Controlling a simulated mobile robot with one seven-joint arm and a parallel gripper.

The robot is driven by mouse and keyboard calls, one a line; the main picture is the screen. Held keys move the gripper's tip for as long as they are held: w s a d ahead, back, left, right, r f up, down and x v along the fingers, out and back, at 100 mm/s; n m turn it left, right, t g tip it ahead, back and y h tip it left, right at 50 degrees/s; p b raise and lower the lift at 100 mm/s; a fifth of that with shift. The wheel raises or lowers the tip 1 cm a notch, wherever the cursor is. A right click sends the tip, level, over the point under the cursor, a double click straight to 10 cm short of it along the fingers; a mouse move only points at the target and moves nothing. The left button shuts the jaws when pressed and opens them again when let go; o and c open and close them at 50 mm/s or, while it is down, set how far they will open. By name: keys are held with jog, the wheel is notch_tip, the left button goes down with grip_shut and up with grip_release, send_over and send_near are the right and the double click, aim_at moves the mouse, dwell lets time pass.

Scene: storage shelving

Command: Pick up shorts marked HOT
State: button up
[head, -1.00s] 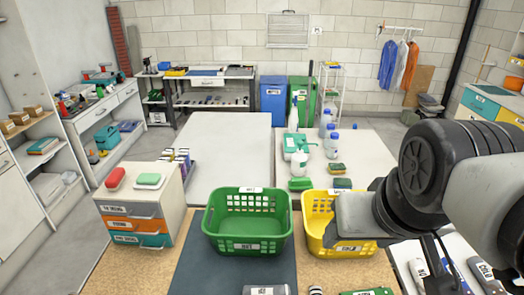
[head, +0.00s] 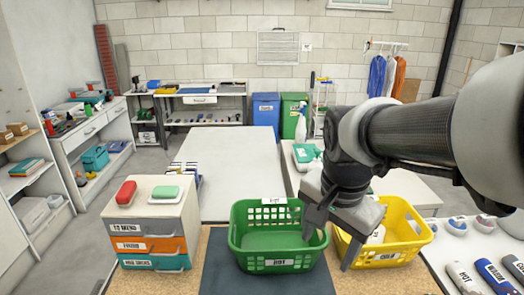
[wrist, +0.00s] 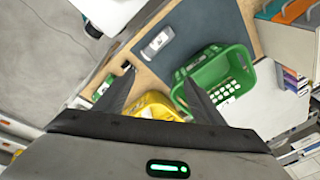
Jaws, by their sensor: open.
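I cannot pick out shorts marked HOT for certain. A small grey item with a white label (wrist: 157,43) lies on the dark mat in the wrist view; its label is too small to read. A small green item (wrist: 102,88) lies on the tan board beside it, partly hidden by a finger. My gripper (head: 329,242) is open and empty, pointing down near the adjoining sides of the green and yellow baskets. Its two fingers also show apart in the wrist view (wrist: 158,79). The green basket (head: 250,256) has a front label that seems to read HOT.
The yellow basket (head: 407,246), with a label like COLD, stands right of the green one and holds something pale. A drawer unit (head: 150,235) with red and green items on top stands left. Several labelled items (head: 464,275) lie on the white surface at right.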

jog(key=w+f+m+b, duration=0.1)
jog(key=f+m+b, duration=0.1)
jog(key=f, duration=0.6)
jog(key=w+f+m+g+b, duration=0.1)
jog(key=w+f+m+b, duration=0.1)
jog(key=f, duration=0.6)
jog(key=w+f+m+g+b, duration=0.1)
jog(key=f+m+b, duration=0.1)
jog(key=f, duration=0.6)
jog(key=shift+w+m+b, duration=0.3)
jog(key=shift+m+b, duration=0.1)
jog(key=shift+m, duration=0.3)
jog(key=f+b, duration=0.1)
jog(key=f, duration=0.4)
jog(key=shift+d+f, duration=0.1)
jog(key=shift+d, duration=0.1)
jog(key=c, duration=1.2)
